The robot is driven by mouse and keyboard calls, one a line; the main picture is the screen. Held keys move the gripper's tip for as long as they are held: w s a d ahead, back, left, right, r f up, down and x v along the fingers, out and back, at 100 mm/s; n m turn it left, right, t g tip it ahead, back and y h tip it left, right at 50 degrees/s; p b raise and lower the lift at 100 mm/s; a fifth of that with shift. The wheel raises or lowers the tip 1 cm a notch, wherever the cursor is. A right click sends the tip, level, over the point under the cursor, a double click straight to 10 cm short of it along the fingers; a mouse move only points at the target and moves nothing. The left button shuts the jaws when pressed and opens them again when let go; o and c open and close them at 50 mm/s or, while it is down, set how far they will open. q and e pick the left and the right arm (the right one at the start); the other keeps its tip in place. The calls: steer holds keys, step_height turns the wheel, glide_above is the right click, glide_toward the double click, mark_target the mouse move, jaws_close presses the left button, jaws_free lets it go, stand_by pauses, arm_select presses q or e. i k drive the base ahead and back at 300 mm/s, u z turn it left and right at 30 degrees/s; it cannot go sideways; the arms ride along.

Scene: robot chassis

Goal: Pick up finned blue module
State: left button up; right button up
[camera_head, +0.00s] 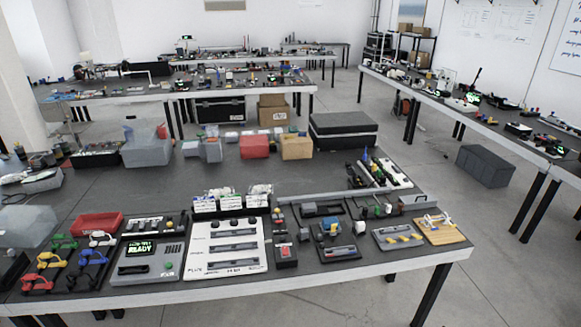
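A small blue block (329,228) sits in a dark square holder at the front right of the near table (353,278). It may be the finned blue module, but it is too small to tell whether it has fins. Neither of my grippers shows in the head view, so nothing is seen touching the block.
A white slotted panel (226,248) and a grey device reading "READY" (150,262) lie left of the block. Grey trays (398,238) and a wooden board (440,229) lie right. Boxes (254,146) line the back. The table's middle is mostly clear.

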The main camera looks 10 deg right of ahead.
mark_target(326, 223)
steer(key=u, duration=0.35)
steer(key=i, duration=1.6)
steer(key=z, duration=0.5)
